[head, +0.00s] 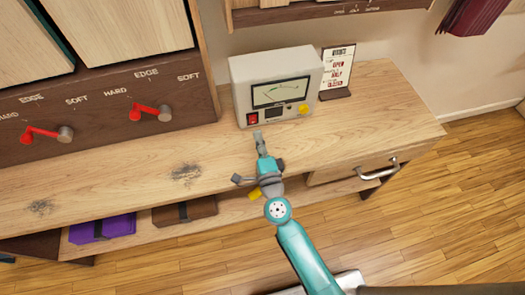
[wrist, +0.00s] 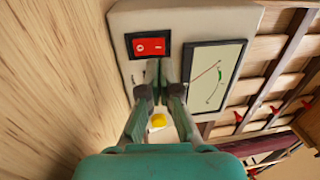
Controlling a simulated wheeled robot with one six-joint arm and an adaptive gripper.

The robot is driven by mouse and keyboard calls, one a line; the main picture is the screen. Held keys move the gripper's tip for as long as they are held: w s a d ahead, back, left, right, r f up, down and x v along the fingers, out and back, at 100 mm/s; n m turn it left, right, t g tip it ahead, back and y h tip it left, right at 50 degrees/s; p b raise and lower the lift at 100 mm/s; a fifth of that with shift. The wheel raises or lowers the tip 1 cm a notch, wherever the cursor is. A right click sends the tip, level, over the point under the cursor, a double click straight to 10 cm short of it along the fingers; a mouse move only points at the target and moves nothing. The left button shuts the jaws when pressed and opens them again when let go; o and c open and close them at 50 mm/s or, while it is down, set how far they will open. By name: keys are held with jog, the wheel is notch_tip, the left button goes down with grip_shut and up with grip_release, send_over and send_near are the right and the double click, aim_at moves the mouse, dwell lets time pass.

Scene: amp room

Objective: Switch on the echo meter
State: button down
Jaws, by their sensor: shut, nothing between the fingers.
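The echo meter (head: 275,86) is a pale grey box on the wooden bench, with a dial window, a red switch and a yellow knob. Its red rocker switch (head: 252,118) is at the lower left of its front. In the wrist view the red switch (wrist: 149,46) sits in a black frame near the dial window (wrist: 211,75). My gripper (head: 258,137) is shut and empty, just in front of the meter and below the switch. In the wrist view the fingertips (wrist: 161,68) are close beside the switch; I cannot tell whether they touch the meter.
A small sign (head: 337,70) stands right of the meter. Red levers (head: 150,113) stick out from the cabinet at left. The bench top (head: 390,105) is clear at right. A drawer with a metal handle (head: 379,170) is below. A purple item (head: 103,227) lies on the lower shelf.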

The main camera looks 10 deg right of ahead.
aim_at(253, 118)
jog(key=shift+w+r, duration=0.15)
jog(key=shift+w, duration=1)
jog(key=shift+w+r, duration=0.1)
jog(key=shift+w, duration=1)
jog(key=shift+w, duration=0.1)
jog(key=shift+w+r, duration=0.2)
jog(key=shift+w, duration=0.05)
jog(key=shift+s, duration=0.2)
